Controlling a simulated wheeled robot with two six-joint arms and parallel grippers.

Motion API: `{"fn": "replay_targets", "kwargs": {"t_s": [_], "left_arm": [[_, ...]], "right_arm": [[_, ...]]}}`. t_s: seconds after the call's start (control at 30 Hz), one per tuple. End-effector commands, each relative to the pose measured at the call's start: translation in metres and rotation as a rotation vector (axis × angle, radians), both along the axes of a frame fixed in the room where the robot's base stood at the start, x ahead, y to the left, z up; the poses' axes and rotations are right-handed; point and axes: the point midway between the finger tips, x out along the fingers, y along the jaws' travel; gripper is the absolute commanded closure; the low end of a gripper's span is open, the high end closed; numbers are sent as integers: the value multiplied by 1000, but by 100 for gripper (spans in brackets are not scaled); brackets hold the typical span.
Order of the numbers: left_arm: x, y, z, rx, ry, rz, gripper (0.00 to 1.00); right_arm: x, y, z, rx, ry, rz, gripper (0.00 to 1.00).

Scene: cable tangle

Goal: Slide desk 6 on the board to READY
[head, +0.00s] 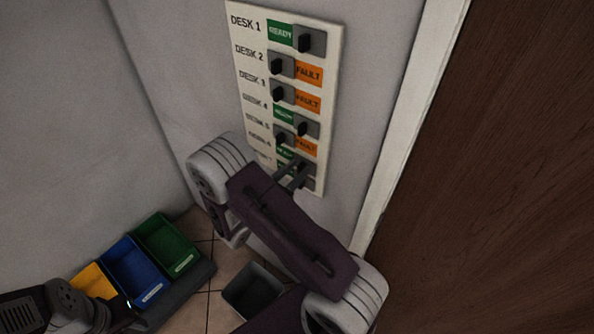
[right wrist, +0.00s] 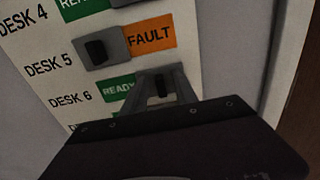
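The board (head: 333,60) hangs on the wall, with a column of desk sliders. In the right wrist view, the desk 6 row shows its green READY label (right wrist: 117,88), with its grey slider (right wrist: 160,86) at the right and no orange showing. My right gripper (head: 298,170) is at this slider; in the right wrist view its two fingers (right wrist: 161,84) stand on either side of the dark knob, with a narrow gap visible. Whether either finger touches the knob I cannot tell. My left gripper does not show clearly.
Desk 5 (right wrist: 98,50) above shows FAULT; another green READY row lies close below desk 6. A brown door (head: 510,160) is at the right. Green (head: 168,243), blue (head: 130,270) and yellow bins and a dark grey bin (head: 253,290) are low down.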

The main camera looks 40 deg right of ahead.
Motion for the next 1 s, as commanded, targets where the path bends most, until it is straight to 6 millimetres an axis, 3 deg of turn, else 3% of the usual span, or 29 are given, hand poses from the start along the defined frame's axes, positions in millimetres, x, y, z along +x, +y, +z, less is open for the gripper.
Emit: {"fn": "replay_targets", "kwargs": {"t_s": [0.5, 1.0], "left_arm": [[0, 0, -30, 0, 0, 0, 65], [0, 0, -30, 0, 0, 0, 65]], "right_arm": [[-22, 81, -2, -1, 0, 3, 65], [-25, 87, 0, -1, 2, -1, 65]]}}
